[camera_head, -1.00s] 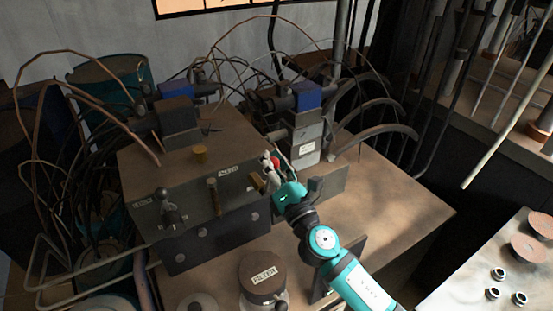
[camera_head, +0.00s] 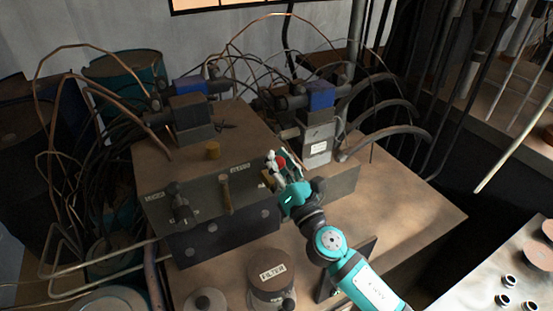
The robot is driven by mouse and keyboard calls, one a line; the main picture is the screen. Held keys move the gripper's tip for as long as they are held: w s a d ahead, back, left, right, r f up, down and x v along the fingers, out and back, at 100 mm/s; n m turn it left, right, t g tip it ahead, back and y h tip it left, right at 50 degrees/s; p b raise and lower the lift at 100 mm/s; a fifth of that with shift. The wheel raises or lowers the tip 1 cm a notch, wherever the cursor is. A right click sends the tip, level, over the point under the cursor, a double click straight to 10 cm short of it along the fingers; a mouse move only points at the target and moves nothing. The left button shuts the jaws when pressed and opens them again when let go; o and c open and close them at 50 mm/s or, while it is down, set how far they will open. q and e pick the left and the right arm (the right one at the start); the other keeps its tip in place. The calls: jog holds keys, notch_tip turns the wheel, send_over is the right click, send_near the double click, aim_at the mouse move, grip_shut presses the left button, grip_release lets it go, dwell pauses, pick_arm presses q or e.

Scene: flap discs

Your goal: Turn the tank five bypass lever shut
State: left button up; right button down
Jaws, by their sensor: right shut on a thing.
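A dark valve block (camera_head: 205,208) stands on the brown tank top, with small labels too blurred to read surely. A brass-coloured lever (camera_head: 267,180) sticks out at the right end of its front face. My right gripper (camera_head: 276,172) is at this lever, shut on it; the fingers hide most of the grip. A second brass lever (camera_head: 226,194) hangs upright on the middle of the face, apart from the gripper. A red part (camera_head: 281,161) shows between my fingers and the block. My left gripper is not in view.
A black knob (camera_head: 177,202) sits at the block's left. A filter cap (camera_head: 271,278) stands in front. Blue-topped valves (camera_head: 187,86) and hoses crowd behind. The tank top (camera_head: 405,205) is clear at the right. A grey bench with discs (camera_head: 540,235) lies far right.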

jog(key=shift+s+a+f, duration=0.2)
jog(key=shift+a+f, duration=0.1)
jog(key=shift+f, duration=0.45)
jog(key=c, duration=1.6)
grip_release()
jog(key=o, duration=0.7)
jog(key=shift+s+d+r, duration=0.15)
jog(key=shift+s+r, duration=0.2)
jog(key=shift+r, duration=0.05)
jog(key=shift+w, duration=0.2)
jog(key=v, duration=1.2)
jog(key=shift+d, duration=0.1)
